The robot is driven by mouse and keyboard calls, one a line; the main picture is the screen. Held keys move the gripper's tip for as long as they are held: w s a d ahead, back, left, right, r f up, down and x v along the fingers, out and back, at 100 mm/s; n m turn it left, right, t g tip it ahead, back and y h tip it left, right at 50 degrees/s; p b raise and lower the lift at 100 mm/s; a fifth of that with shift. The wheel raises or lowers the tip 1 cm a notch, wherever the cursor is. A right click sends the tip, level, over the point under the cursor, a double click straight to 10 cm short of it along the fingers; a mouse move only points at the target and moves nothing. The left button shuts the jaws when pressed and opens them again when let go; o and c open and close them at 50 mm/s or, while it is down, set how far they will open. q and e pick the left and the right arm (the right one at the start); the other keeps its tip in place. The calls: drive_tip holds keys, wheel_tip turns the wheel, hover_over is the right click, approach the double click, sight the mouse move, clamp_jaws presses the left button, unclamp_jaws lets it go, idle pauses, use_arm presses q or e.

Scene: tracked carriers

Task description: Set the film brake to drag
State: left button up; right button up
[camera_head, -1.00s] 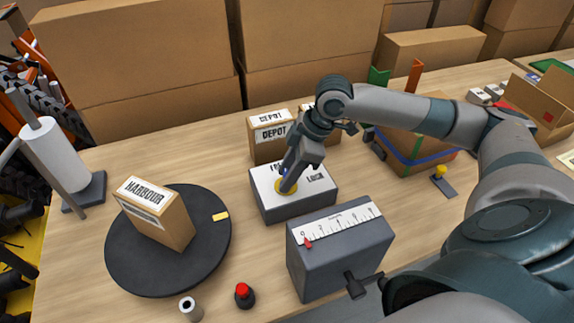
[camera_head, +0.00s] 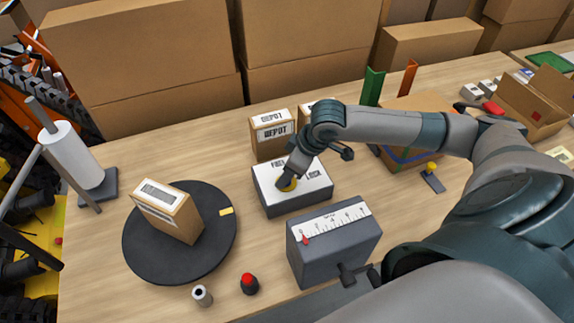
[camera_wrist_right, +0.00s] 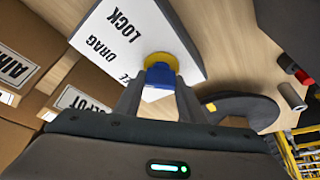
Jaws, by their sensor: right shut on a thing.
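The film brake is a grey box with a white top (camera_head: 311,190), seen in the middle of the head view. Its top bears the words FREE, DRAG and LOCK. A yellow round base (camera_head: 291,184) with a blue knob sits on it. In the right wrist view the blue knob (camera_wrist_right: 160,75) stands between my right gripper's fingers (camera_wrist_right: 158,92), which are shut on it. The yellow base (camera_wrist_right: 168,61) shows beyond, and the word FREE is partly hidden. I cannot tell which word the knob points at. In the head view my right gripper (camera_head: 289,178) hides most of the knob. My left gripper is not in view.
A black turntable (camera_head: 140,250) with a carton (camera_head: 172,213) stands left. A grey box with a scale (camera_head: 335,250) stands in front of the brake. DEPOT cartons (camera_head: 272,135) stand close behind it. A red-topped button (camera_head: 249,283) and a small roll (camera_head: 202,295) sit at the front.

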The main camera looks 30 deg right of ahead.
idle(0.4)
drive_tip(key=o, duration=1)
drive_tip(key=shift+o, duration=0.2)
drive_tip(key=shift+r, duration=0.15)
drive_tip(key=b+v, duration=0.2)
drive_tip(key=v, duration=1.5)
drive_tip(key=shift+r, duration=0.15)
